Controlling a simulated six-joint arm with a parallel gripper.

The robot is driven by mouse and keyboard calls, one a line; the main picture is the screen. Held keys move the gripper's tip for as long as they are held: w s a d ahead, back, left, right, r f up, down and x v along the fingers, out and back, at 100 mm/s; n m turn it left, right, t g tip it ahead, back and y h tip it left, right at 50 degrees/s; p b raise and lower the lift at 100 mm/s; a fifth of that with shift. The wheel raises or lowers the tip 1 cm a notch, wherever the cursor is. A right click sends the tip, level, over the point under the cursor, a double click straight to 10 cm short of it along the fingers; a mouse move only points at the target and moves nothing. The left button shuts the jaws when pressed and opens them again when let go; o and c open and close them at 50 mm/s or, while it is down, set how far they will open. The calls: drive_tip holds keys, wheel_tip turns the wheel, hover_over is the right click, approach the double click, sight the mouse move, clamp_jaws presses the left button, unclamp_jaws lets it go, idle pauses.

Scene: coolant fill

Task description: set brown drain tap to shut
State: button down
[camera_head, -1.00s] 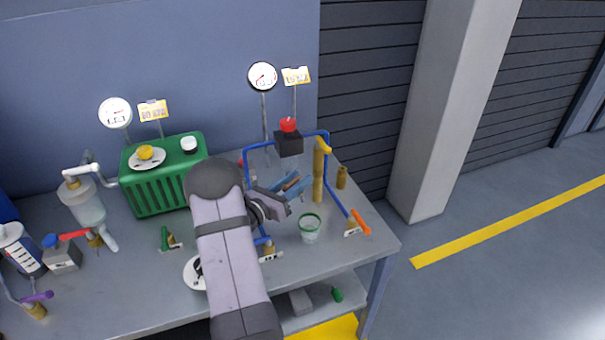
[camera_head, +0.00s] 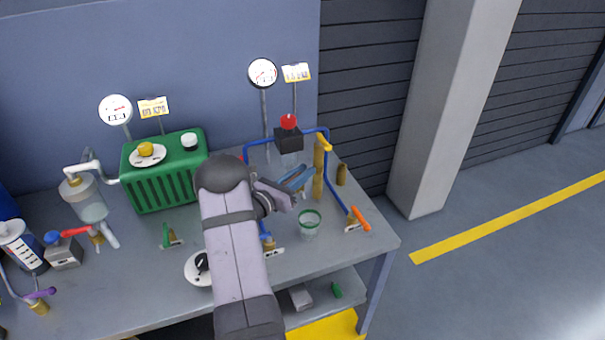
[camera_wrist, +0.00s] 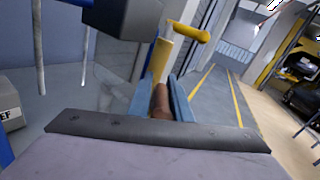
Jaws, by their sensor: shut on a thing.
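The brown drain tap's handle (camera_wrist: 161,101) shows in the wrist view between the two blue fingers of my gripper (camera_wrist: 160,96), which is shut on it. In the head view my gripper (camera_head: 297,178) is at the right part of the bench, just left of a brass upright with a yellow lever. There the fingers and wrist hide most of the brown tap. I cannot read the tap's exact position from these views.
The brass upright with the yellow lever (camera_head: 318,170) stands close to the fingers. A black box with a red cap (camera_head: 288,137) sits behind. A green-rimmed cup (camera_head: 309,224) and an orange-handled tap (camera_head: 360,217) stand in front. A green radiator (camera_head: 165,178) is at left.

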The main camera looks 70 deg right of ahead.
drive_tip(key=shift+f+g, duration=0.1)
drive_tip(key=shift+g, duration=0.2)
drive_tip(key=m+g+y+b, duration=0.1)
drive_tip(key=g+b, duration=0.1)
drive_tip(key=m+g+y+b, duration=0.1)
drive_tip(key=m+g+b, duration=0.1)
drive_tip(key=m+g+y+b, duration=0.1)
drive_tip(key=g+b, duration=0.1)
drive_tip(key=shift+s+a+f+m+y, duration=0.1)
drive_tip(key=shift+s+a+m+y, duration=0.1)
drive_tip(key=shift+s+m+y, duration=0.15)
drive_tip(key=shift+m+g+y, duration=0.25)
drive_tip(key=shift+m+g, duration=0.1)
drive_tip(key=shift+g, duration=0.05)
drive_tip(key=shift+s+b, duration=0.1)
drive_tip(key=shift+b, duration=0.25)
drive_tip(key=c, duration=1.7)
unclamp_jaws()
drive_tip(key=shift+a+r, duration=0.1)
drive_tip(key=shift+r, duration=0.1)
